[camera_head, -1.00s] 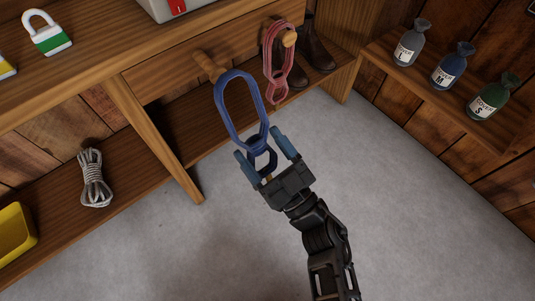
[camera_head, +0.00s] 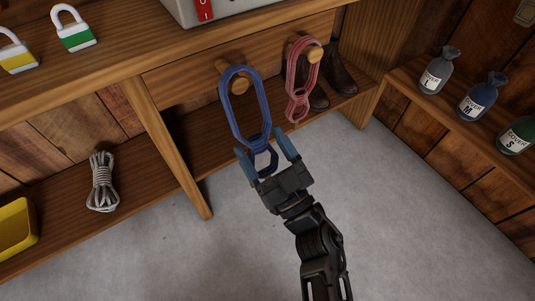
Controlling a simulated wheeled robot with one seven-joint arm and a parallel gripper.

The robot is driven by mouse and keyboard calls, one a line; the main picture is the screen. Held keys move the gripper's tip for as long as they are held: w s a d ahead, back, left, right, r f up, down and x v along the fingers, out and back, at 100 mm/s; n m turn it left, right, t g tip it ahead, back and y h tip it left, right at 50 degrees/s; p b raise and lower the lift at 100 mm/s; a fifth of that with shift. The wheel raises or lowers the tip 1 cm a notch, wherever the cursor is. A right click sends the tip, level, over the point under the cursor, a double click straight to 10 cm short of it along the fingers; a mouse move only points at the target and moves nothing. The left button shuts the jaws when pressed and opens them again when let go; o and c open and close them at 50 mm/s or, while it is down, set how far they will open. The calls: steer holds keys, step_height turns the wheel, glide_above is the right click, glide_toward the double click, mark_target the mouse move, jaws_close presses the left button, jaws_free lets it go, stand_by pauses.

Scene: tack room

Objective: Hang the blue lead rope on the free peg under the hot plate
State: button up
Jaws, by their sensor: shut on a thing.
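The blue lead rope (camera_head: 264,106) is a long coiled loop held up from its lower end. My gripper (camera_head: 266,152) is shut on it near the gathered part, with a small loop hanging between the fingers. The wooden peg (camera_head: 239,85) sticks out from the rail under the hot plate (camera_head: 222,8). The rope's upper left strand crosses in front of the peg, and the peg's round end shows inside the loop's outline. I cannot tell whether the peg passes through the loop or lies behind it.
A red rope (camera_head: 300,88) hangs on the peg to the right (camera_head: 314,54). Dark boots (camera_head: 340,78) stand on the low shelf behind it. A grey rope coil (camera_head: 102,182) and yellow bin (camera_head: 17,232) are at left. Several labelled bags (camera_head: 479,98) line the right shelf.

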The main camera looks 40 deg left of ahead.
steer(key=shift+w+a+f+b, duration=0.15)
steer(key=shift+w+a+b, duration=0.1)
steer(key=shift+a, duration=0.25)
steer(key=shift+w+a+f+b, duration=0.15)
steer(key=shift+a+b, duration=0.1)
steer(key=shift+a, duration=0.2)
steer(key=shift+a+f, duration=0.1)
steer(key=shift+f, duration=0.2)
